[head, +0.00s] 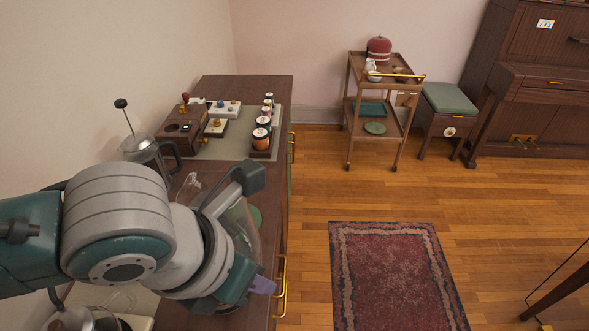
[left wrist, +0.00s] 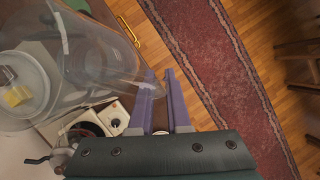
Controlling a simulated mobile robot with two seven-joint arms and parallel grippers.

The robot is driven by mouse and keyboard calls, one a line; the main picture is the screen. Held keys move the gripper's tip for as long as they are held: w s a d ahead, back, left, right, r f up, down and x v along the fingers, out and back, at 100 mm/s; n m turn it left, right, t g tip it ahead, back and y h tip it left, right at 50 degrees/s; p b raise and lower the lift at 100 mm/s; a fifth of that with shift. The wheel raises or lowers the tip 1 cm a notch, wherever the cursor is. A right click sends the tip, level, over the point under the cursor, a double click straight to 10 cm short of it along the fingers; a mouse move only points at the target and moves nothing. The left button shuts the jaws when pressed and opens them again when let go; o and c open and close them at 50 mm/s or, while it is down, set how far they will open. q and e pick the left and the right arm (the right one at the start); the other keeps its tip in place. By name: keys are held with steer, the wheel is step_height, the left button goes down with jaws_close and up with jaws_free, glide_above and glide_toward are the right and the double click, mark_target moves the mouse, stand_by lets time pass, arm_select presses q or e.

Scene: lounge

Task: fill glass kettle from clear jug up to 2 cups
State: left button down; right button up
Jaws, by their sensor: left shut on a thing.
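My left gripper (head: 254,232) reaches over the dark wooden cabinet top. Its purple fingers (left wrist: 167,100) are shut on the clear jug. The see-through jug (left wrist: 100,55) fills the upper left of the left wrist view, tilted in the picture. In the head view, the clear jug (head: 243,226) shows partly behind the gripper. A glass vessel with a metal top (head: 72,320) is cut off at the bottom left of the head view; I cannot tell if it is the glass kettle. The water level cannot be read. My right gripper is not in view.
A French press (head: 146,150) stands on the cabinet (head: 225,90) beyond my arm. A wooden box (head: 182,127), small gear and a rack of jars (head: 263,128) sit on a grey mat behind it. A cart (head: 382,75) and rug (head: 396,275) lie to the right.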

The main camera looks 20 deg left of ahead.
arm_select(q)
steer(key=shift+s+d+f+n+g+h+b, duration=0.2)
steer(key=shift+d+g+h+b, duration=0.15)
steer(key=shift+h+b, duration=0.5)
steer(key=shift+s+d+f+n+g+h+b, duration=0.15)
steer(key=shift+g+h+b, duration=0.35)
steer(key=shift+b, duration=0.5)
steer(key=shift+s+d+f+n+g+h+b, duration=0.1)
steer(key=shift+d+n+g+h+b, duration=0.2)
steer(key=shift+h+b, duration=0.55)
stand_by(0.5)
steer(key=shift+r, duration=0.1)
stand_by(0.6)
steer(key=shift+n, duration=0.35)
step_height(320, 180, down, 4)
steer(key=b, duration=0.4)
steer(key=shift+s+f, duration=0.1)
steer(key=shift+f, duration=0.1)
stand_by(0.4)
